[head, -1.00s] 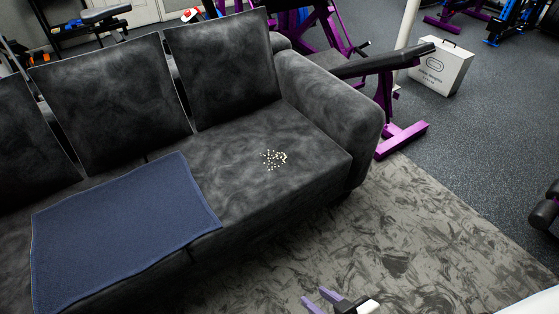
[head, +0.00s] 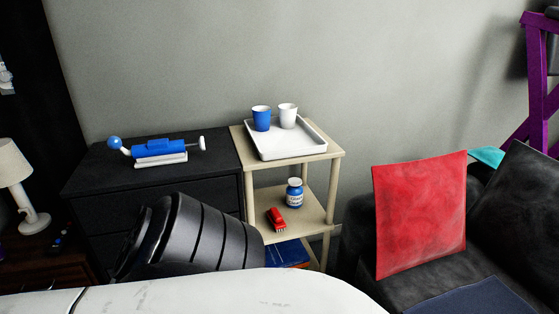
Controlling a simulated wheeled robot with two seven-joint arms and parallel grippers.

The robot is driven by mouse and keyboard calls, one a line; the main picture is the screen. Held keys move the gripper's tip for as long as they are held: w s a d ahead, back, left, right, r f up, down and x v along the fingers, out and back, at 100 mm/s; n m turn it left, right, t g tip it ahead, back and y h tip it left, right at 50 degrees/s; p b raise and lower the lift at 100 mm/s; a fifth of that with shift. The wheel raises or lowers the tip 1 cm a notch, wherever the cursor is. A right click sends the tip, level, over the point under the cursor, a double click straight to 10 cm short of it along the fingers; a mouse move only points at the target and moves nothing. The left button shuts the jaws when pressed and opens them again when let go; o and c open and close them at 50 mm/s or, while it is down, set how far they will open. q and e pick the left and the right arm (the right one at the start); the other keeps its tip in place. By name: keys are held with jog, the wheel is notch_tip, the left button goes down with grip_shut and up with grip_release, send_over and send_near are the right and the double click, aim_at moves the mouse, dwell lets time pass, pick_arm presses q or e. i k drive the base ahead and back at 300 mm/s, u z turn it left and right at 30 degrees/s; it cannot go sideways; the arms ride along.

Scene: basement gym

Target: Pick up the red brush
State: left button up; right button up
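The red brush (head: 277,218) lies on the middle shelf of a small light wooden stand (head: 315,212) in the head view. It is near the left front part of that shelf. A blue jar with a white label (head: 294,194) stands just behind and right of it. Neither gripper is in view now, so I cannot see whether they are open or shut.
A white tray (head: 307,148) holding a blue cup (head: 261,119) and a white cup (head: 288,115) is on the stand's top. A dark drawer unit (head: 90,178) with a blue device (head: 160,148) stands left. The sofa with a red cushion (head: 420,215) is right.

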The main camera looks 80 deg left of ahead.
aim_at(277, 221)
jog(key=u, duration=0.1)
jog(key=k, duration=0.7)
jog(key=u, duration=1.45)
jog(key=i, duration=1.5)
